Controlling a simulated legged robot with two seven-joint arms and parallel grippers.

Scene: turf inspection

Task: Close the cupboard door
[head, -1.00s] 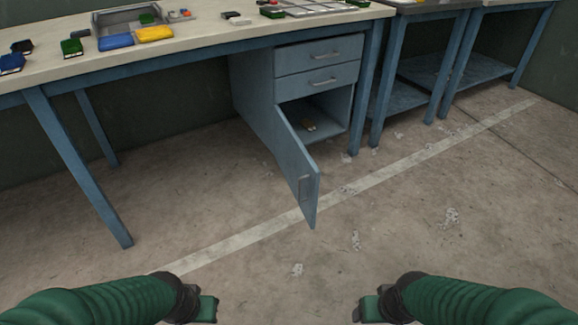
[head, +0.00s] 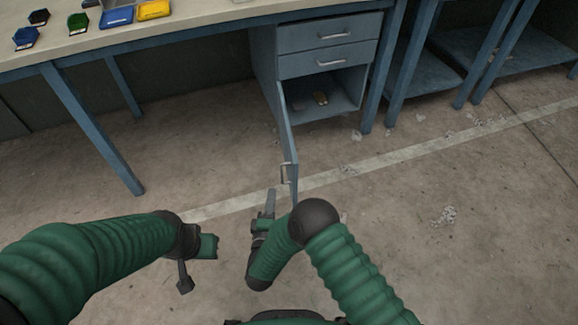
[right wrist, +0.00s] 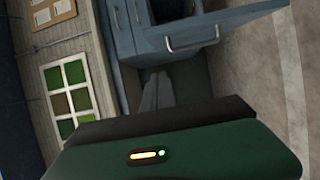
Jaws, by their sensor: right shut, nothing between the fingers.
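The blue-grey cupboard (head: 315,62) stands under the bench with its door (head: 287,125) wide open. The door projects toward me, seen nearly edge-on, with a metal handle (head: 284,173) near its free edge. My right gripper (head: 271,193) is shut and empty, just left of the door's free end, on the handle side. In the right wrist view its grey fingers (right wrist: 158,90) are below the door (right wrist: 240,22) and its handle (right wrist: 198,40); I cannot tell whether they touch it. My left gripper (head: 208,246) is off to the left, apart from the door; its jaws are unclear.
Two closed drawers (head: 328,34) sit above the cupboard opening. A small brown object (head: 320,98) lies inside. Blue bench legs (head: 95,130) stand left and right. Pale debris (head: 446,215) lies on the floor. The floor left of the door is clear.

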